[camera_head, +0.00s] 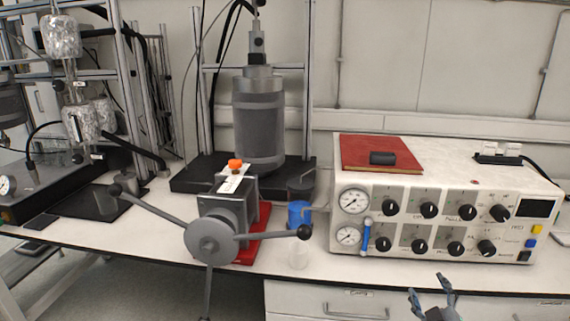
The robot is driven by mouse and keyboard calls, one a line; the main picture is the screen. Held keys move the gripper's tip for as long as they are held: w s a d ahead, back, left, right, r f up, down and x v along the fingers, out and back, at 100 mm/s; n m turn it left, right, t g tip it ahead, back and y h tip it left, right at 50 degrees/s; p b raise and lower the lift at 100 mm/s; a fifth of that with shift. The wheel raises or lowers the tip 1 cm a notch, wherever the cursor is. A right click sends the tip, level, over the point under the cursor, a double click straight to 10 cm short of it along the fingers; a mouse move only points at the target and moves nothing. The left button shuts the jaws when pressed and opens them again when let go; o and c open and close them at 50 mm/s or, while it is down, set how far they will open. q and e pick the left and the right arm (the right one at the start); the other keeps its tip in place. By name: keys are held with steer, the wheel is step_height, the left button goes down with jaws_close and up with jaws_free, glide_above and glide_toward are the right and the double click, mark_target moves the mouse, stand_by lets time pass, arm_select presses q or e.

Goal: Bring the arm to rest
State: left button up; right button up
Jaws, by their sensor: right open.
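My right gripper (432,296) shows at the bottom edge of the head view, right of the middle. Its two fingers point up and stand apart, with nothing between them. It is in front of the bench and below the control box, close to the drawer fronts in the picture. The rest of the right arm is out of the frame. My left gripper is not in view.
A white control box (450,180) with dials and knobs stands on the bench (150,215). A grey vice-like device with long handles (212,242) juts over the front edge. A reactor (260,118) stands behind it. A drawer handle (355,312) shows below.

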steer(key=s+a+f+m+g+y, duration=0.1)
steer(key=s+a+f+g, duration=0.2)
steer(key=f, duration=0.9)
steer(key=s+a+f+g+y, duration=0.1)
steer(key=s+a+f+g, duration=0.1)
steer(key=s+f, duration=0.65)
steer(key=s+a+f+m+g, duration=0.1)
steer(key=s+a+f+g, duration=0.15)
steer(key=f, duration=1.25)
steer(key=s+a+f+g, duration=0.2)
steer(key=s+f, duration=0.4)
steer(key=s, duration=0.5)
steer(key=s+a+f+m+g+y, duration=0.1)
steer(key=s+a+f+g, duration=0.2)
steer(key=s+f, duration=0.4)
steer(key=s+a+f+g, duration=0.3)
steer(key=s+f, duration=0.3)
steer(key=s, duration=1.1)
steer(key=shift+s+a+f+m+y, duration=0.15)
steer(key=shift+a+f+m+y, duration=0.15)
steer(key=shift+y, duration=0.1)
